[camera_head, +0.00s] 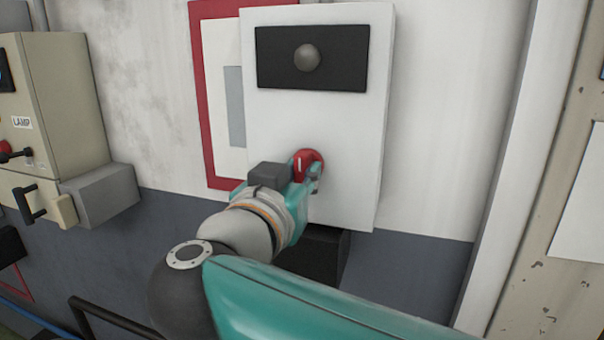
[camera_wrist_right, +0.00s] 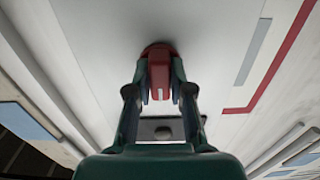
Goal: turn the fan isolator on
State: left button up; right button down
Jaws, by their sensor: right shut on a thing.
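The fan isolator is a red rotary knob (camera_head: 309,163) low on a white panel (camera_head: 350,130). A short white mark shows on the knob's face. My right gripper (camera_head: 304,172) is at the knob, its fingers on either side of it. In the right wrist view the red knob (camera_wrist_right: 159,78) sits between the two fingertips of my right gripper (camera_wrist_right: 160,90), which are shut on it. A black plate with a round grey lamp or button (camera_head: 307,57) is at the top of the panel. My left gripper is not in view.
A beige box (camera_head: 55,100) labelled LAMP, with a black lever, stands on the wall at left, a grey block (camera_head: 100,195) beside it. A red-framed board (camera_head: 215,110) is behind the panel. A pale post (camera_head: 515,150) rises at right. Bare wall lies between.

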jog(key=shift+d, duration=0.2)
jog(key=shift+a, duration=0.15)
jog(key=shift+m, duration=0.3)
jog(key=m, duration=0.3)
jog(key=shift+b, duration=0.3)
jog(key=m+b, duration=0.1)
jog(key=m, duration=0.4)
jog(key=shift+f, duration=0.1)
jog(key=m+b, duration=0.2)
jog(key=m, duration=0.3)
jog(key=shift+a+b, duration=0.1)
jog(key=shift+b, duration=0.2)
jog(key=shift+m+b, duration=0.8)
jog(key=shift+m, duration=1.3)
jog(key=shift+f, duration=0.1)
